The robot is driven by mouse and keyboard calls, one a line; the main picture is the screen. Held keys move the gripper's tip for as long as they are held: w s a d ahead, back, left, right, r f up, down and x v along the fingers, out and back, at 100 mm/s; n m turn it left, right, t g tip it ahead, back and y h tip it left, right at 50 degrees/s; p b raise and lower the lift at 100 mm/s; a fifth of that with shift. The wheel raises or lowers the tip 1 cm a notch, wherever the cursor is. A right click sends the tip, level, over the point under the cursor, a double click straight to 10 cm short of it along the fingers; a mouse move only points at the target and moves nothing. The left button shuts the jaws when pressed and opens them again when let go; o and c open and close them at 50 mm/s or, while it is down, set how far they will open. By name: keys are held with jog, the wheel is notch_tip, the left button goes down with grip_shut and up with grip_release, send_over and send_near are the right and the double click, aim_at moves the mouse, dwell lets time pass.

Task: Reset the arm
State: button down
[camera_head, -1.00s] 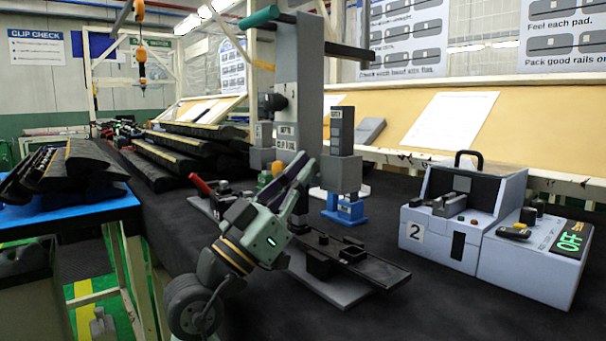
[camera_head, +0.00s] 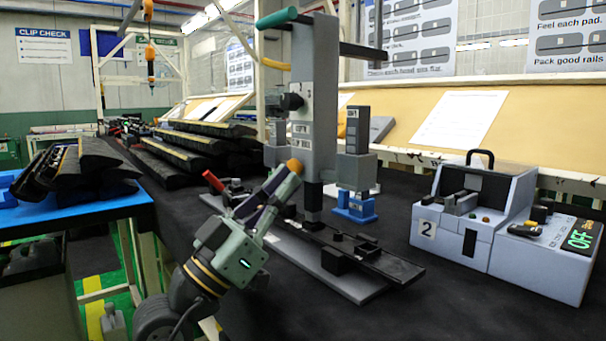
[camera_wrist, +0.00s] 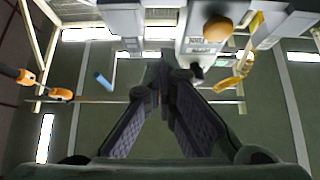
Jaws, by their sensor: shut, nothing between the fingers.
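My gripper (camera_head: 277,182) is in front of the grey press (camera_head: 314,110), tilted with its fingers pointing up and to the right. In the wrist view its two dark fingers (camera_wrist: 165,62) come together at their tips, with nothing held between them. The wrist view looks upward, past the press and its orange knob (camera_wrist: 217,28) to the ceiling lights. In the head view, the fingers overlap the press's near side; I cannot tell how large the gap is.
A black rail fixture (camera_head: 350,255) lies on a grey plate below the press. A grey checking box (camera_head: 470,215) with an "OFF" display stands at the right. Black trim parts are stacked at the back left and on a blue-topped table (camera_head: 100,214). Dark bench is clear at front right.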

jog(key=shift+s+a+f, duration=0.3)
jog(key=shift+a+f, duration=0.15)
